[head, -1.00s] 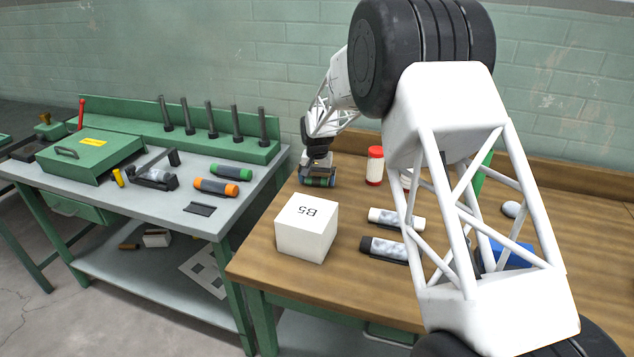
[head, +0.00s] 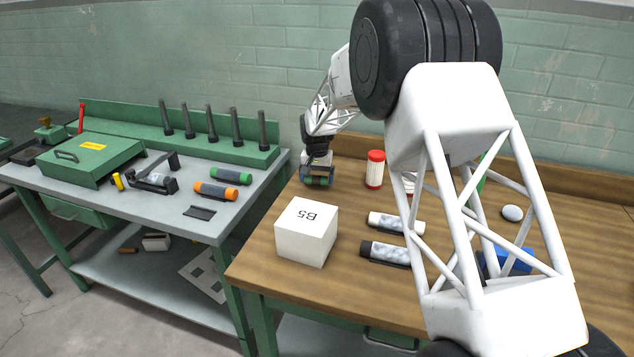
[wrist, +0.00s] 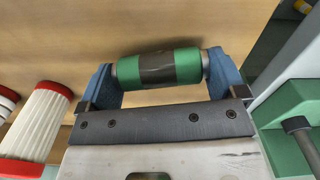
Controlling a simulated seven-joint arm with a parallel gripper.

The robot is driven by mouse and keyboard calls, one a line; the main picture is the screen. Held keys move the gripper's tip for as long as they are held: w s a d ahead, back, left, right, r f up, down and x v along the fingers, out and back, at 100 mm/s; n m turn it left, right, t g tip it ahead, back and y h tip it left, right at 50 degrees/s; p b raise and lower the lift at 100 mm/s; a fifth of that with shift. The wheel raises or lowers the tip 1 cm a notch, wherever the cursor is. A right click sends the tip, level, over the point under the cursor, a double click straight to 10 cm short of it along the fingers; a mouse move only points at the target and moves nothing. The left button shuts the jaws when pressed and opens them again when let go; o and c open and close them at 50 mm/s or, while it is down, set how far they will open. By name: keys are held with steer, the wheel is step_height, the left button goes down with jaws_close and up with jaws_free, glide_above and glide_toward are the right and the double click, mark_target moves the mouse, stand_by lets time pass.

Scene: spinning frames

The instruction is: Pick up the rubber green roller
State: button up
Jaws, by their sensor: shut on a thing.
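The green roller (wrist: 185,66), with a dark middle band, lies lengthwise between the two blue fingers of my gripper (wrist: 160,70) in the wrist view. The fingers are shut on its ends. In the head view my gripper (head: 317,175) is low over the far left part of the wooden bench, and the roller there is small and mostly hidden by the gripper. I cannot tell whether the roller touches the bench top. Another green-ended roller (head: 231,176) lies on the grey left table, beside an orange-ended one (head: 216,191).
A white B5 cube (head: 306,232) sits at the wooden bench's (head: 262,262) front left. A white-ended roller (head: 394,222) and a black-ended one (head: 384,252) lie right of the cube. A gap separates the two tables.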

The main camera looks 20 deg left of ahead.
steer(key=shift+s+d+r, duration=0.1)
steer(key=shift+s+r, duration=0.1)
steer(key=shift+r, duration=0.25)
steer(key=shift+s+d+r, duration=0.1)
steer(key=shift+s+r, duration=0.05)
steer(key=shift+r, duration=0.25)
steer(key=s+d, duration=0.2)
steer(key=s, duration=0.1)
steer(key=s+d, duration=0.2)
steer(key=s, duration=0.2)
steer(key=s+d+r, duration=0.1)
steer(key=s+d, duration=0.1)
steer(key=s, duration=0.2)
steer(key=shift+s+d+r, duration=0.1)
steer(key=shift+d, duration=0.05)
steer(key=shift+s+d, duration=0.3)
steer(key=shift+s, duration=0.25)
steer(key=shift+s+d, duration=0.3)
steer(key=shift+s, duration=0.2)
steer(key=shift+r, duration=0.1)
